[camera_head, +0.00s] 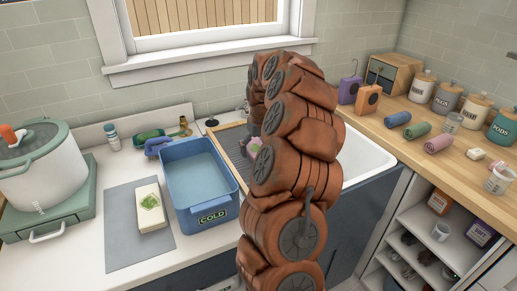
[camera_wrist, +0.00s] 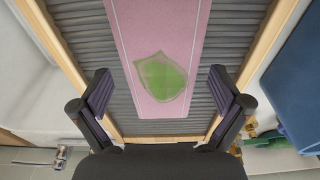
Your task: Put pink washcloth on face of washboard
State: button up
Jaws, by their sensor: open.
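The pink washcloth (camera_wrist: 150,35) with a green shield-shaped stain lies flat on the grey ridged face of the washboard (camera_wrist: 85,45) in the wrist view. Ridges show on both sides of the cloth; its far end runs out of the frame. My gripper (camera_wrist: 160,78) is open and empty, one finger on each side of the cloth and apart from it. In the head view my arm covers most of the wood-framed washboard (camera_head: 232,149), and only a small pink and green bit of the washcloth (camera_head: 254,147) shows.
The washboard leans in a white sink (camera_head: 365,160). A blue COLD basin (camera_head: 222,205) stands to its left, beside a soap block (camera_head: 152,207) on a grey mat (camera_head: 120,225). Rolled cloths, including a pink roll (camera_head: 438,143), lie on the right counter.

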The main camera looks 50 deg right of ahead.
notch_tip(320, 180, up, 12)
jog(key=s+b, duration=0.1)
jog(key=b, duration=0.1)
jog(key=shift+s+a+b, duration=0.2)
jog(key=shift+a+b, duration=0.05)
jog(key=shift+b, duration=0.05)
dwell(0.3)
jog(key=shift+a+r, duration=0.1)
jog(key=s+a+f+n+g+y, duration=0.1)
jog(key=s+a+n, duration=0.15)
jog(key=a, duration=1.05)
jog(key=s+a+n, duration=0.2)
jog(key=s+a, duration=0.2)
jog(key=a, duration=1)
jog(key=s+a+f, duration=0.3)
jog(key=s, duration=0.4)
jog(key=s+a+f+g, duration=0.1)
jog(key=s+a+f, duration=0.2)
jog(key=s, duration=0.5)
jog(key=s+a+f+g, duration=0.1)
jog(key=s+a+f, duration=0.2)
jog(key=s, duration=0.4)
jog(key=shift+s+a+f+m+h, duration=0.15)
jog(key=shift+a+f+m+h, duration=0.2)
jog(key=shift+f, duration=0.2)
